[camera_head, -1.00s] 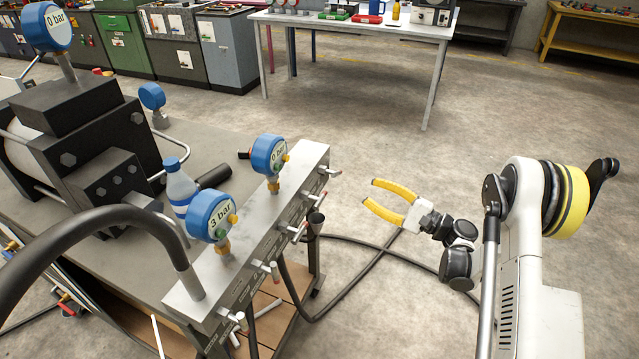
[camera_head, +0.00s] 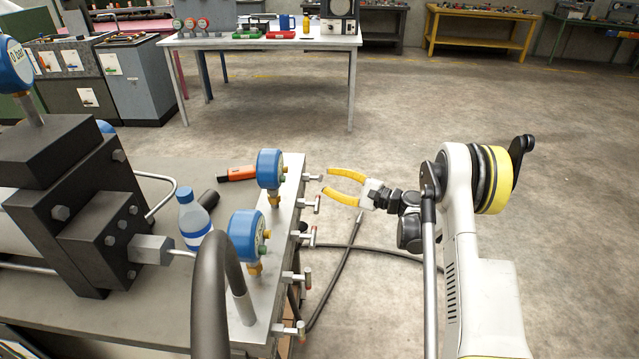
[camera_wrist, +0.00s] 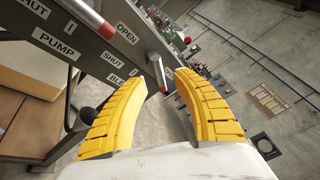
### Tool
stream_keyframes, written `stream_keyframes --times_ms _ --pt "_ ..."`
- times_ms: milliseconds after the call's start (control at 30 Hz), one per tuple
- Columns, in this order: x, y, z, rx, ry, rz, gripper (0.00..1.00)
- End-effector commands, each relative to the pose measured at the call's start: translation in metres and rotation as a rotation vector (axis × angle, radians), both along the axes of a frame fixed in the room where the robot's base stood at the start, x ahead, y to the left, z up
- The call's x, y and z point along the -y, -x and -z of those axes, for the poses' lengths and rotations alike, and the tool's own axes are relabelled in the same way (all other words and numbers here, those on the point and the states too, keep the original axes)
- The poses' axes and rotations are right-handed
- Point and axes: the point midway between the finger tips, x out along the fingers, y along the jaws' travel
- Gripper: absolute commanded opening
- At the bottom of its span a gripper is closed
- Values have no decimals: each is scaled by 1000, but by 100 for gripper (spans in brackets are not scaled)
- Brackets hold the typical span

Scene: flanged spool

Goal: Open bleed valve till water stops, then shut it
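The bleed valve's lever (camera_wrist: 157,70), grey with a red tip, shows in the wrist view beside a label (camera_wrist: 116,68) reading SHUT and BLE, partly covered by a finger. OPEN is printed further up. My gripper (camera_wrist: 161,79) is open, its yellow fingertips on either side of the lever's end; I cannot tell whether they touch it. In the head view my gripper (camera_head: 328,183) is just right of the far levers on the manifold block (camera_head: 290,185). Two blue gauges (camera_head: 269,168) (camera_head: 245,234) stand on the block, dials turned away. No water is visible.
A second red-tipped lever (camera_wrist: 88,17) is beside the PUMP label in the wrist view. A black hose (camera_head: 375,250) lies on the floor to the right. A water bottle (camera_head: 192,220) and an orange-handled tool (camera_head: 238,173) are on the bench. Floor right of the bench is open.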

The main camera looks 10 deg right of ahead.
Motion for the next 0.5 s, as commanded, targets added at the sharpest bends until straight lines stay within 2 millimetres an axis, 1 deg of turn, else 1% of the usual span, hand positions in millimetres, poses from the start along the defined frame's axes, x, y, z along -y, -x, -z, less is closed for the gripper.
stream_keyframes --times_ms 33,200,500 --pt "-8 -5 2 0 0 -4 35" --pt "-21 -18 1 0 0 -2 35" --pt "-24 -21 -1 0 0 0 35"
